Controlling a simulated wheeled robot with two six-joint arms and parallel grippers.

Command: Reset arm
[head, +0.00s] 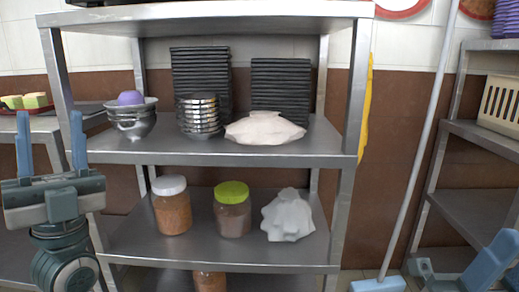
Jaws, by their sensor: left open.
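My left gripper (49,118) is at the left edge of the head view, pointing up. Its two blue fingers stand wide apart with nothing between them. It is in front of the left side of the steel shelf rack (215,152). Parts of my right gripper (455,270) show at the lower right corner, cut off by the frame edge. I cannot tell how its fingers stand.
The upper shelf holds metal bowls (132,122), black tray stacks (282,92) and a crumpled cloth (264,128). Below are jars (172,207) and a pale cloth (288,216). A pole (420,135) leans at right, before another rack (480,200).

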